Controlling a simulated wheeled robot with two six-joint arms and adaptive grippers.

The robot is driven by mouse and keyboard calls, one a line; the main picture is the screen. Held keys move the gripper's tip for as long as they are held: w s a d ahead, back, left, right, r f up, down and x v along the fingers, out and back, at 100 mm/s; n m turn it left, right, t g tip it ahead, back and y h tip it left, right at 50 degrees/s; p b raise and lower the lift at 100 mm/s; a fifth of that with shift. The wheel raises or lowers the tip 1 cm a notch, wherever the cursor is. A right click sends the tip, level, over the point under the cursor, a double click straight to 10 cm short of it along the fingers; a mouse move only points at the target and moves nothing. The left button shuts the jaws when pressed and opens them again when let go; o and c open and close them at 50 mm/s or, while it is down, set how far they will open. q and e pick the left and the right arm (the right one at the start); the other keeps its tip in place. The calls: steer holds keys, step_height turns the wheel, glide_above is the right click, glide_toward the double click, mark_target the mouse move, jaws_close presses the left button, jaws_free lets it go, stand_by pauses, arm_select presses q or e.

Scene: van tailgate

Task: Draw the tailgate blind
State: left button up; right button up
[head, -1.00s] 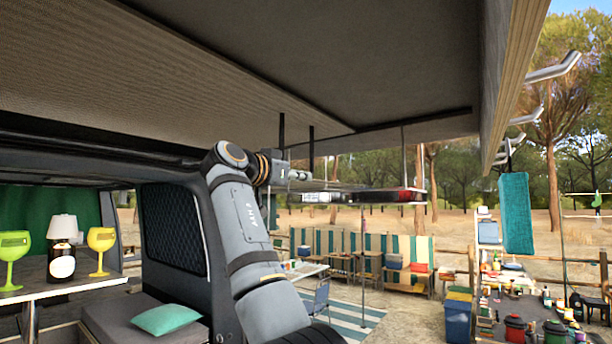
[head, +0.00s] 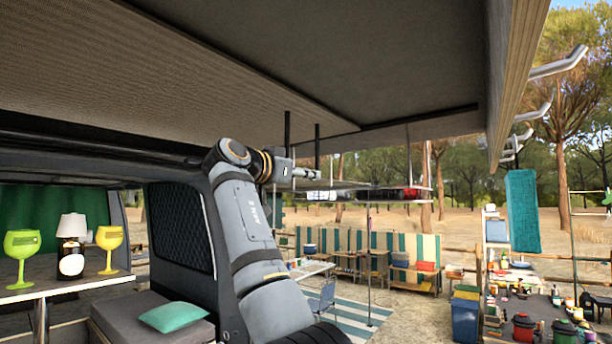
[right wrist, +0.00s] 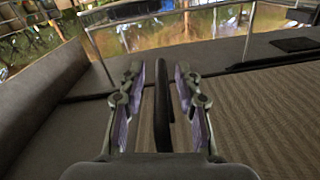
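The raised tailgate fills the top of the head view. Its ribbed grey-brown blind panel (head: 170,65) spans the underside, beside a smooth dark area. Two thin black posts (head: 288,135) hang from near the panel's edge. My right gripper (head: 308,173) is at their lower ends. In the right wrist view my right gripper (right wrist: 158,105) is open, with a dark handle bar (right wrist: 160,85) between its fingers. Gaps show on both sides of the bar. The ribbed panel also shows there (right wrist: 265,115). My left gripper is not in view.
A light bar with a red end (head: 400,193) is just beyond the gripper. Metal hooks and a hanging teal towel (head: 522,212) are at the right.

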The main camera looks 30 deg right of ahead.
steer(key=v, duration=1.1)
